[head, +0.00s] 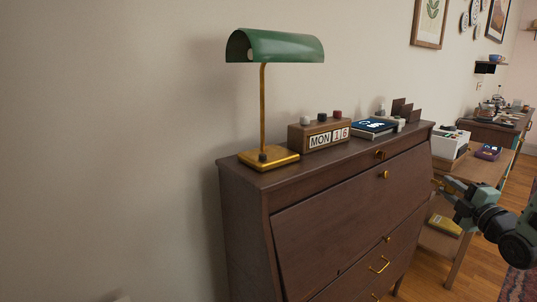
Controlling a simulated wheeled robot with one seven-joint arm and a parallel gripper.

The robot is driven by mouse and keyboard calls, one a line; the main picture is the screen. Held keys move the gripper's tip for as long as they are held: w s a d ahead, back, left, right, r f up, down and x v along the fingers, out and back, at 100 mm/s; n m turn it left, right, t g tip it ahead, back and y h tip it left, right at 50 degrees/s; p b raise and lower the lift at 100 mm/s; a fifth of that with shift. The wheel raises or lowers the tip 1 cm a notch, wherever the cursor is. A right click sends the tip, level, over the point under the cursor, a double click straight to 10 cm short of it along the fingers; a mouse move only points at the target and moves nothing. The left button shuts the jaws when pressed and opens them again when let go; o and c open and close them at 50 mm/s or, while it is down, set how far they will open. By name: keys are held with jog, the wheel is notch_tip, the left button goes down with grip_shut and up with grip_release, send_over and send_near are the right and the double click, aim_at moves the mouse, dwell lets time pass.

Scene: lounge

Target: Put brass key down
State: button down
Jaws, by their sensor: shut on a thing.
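My gripper (449,189) is at the right edge of the head view, in front of the right end of the dark wooden bureau (340,215) and apart from it. Its fingers point left. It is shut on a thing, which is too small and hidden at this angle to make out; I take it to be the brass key. No loose key shows clearly on the bureau top.

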jog(key=a+f+h+p, duration=0.1)
jog(key=a+f, duration=0.3)
jog(key=a, duration=0.3)
jog(key=s+a+f+m+h+p, duration=0.1)
jog(key=a+f, duration=0.3)
jog(key=a, duration=0.4)
jog(key=shift+s+m+h, duration=0.25)
jog(key=shift+m+h, duration=0.05)
jog(key=shift+h, duration=0.2)
